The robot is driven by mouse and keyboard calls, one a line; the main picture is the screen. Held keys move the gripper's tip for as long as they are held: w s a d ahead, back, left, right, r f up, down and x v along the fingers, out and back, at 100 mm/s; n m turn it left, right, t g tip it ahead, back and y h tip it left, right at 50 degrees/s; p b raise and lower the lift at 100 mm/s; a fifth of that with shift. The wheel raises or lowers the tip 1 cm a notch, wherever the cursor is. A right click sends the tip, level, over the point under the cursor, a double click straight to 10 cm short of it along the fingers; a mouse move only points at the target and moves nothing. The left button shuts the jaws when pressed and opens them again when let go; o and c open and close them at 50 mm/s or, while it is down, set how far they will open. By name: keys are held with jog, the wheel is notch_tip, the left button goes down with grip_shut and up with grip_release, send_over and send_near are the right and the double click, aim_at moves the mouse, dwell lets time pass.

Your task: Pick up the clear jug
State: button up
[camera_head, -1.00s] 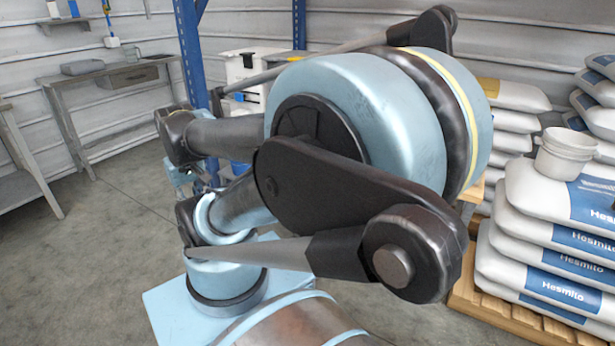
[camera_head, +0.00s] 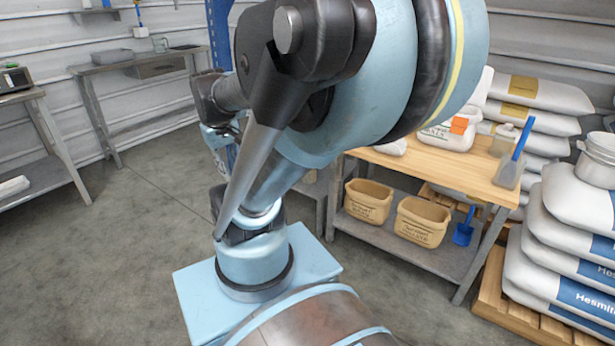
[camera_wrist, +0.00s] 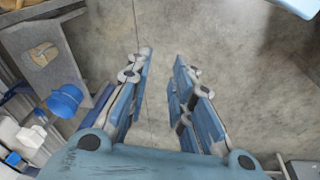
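In the head view my gripper is mostly hidden behind my arm, well short of the far bench. No clear jug shows in the wrist view.
A wooden-topped bench (camera_head: 470,168) at the right holds containers and a blue-handled scoop (camera_head: 514,158); tan bins (camera_head: 422,222) sit on its lower shelf. Stacked sacks (camera_head: 560,260) stand farther right. A grey table (camera_head: 45,172) stands left. The floor between is clear.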

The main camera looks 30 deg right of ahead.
jog(key=w+d+r+n+g+h, duration=0.1)
jog(key=w+d+n+h, duration=0.1)
jog(key=w+d, duration=0.5)
jog(key=w+d+r+n+h, duration=0.1)
jog(key=w+d+n, duration=0.15)
jog(key=w, duration=0.85)
jog(key=w+d+r+n+g+h, duration=0.1)
jog(key=w+d+h, duration=0.1)
jog(key=w+d, duration=0.6)
jog(key=w+d+f+n+g+h, duration=0.1)
jog(key=w+d+f, duration=0.35)
jog(key=w, duration=0.25)
jog(key=w+d+f+n+g+h, duration=0.1)
jog(key=w+d+f+n+h, duration=0.15)
jog(key=w+f, duration=0.4)
jog(key=w+d+f+n+g+h, duration=0.1)
jog(key=d+f, duration=0.3)
jog(key=f, duration=0.5)
jog(key=w+d+f+n+g+h, duration=0.15)
jog(key=d+f, duration=0.25)
jog(key=f, duration=0.5)
jog(key=w+d+f+g, duration=0.1)
jog(key=w+d+f, duration=0.15)
jog(key=f, duration=0.75)
jog(key=x, duration=1.2)
jog(key=r+x, duration=0.1)
jog(key=x, duration=0.5)
jog(key=shift+s+d+f, duration=0.1)
jog(key=shift+s, duration=0.25)
grip_shut()
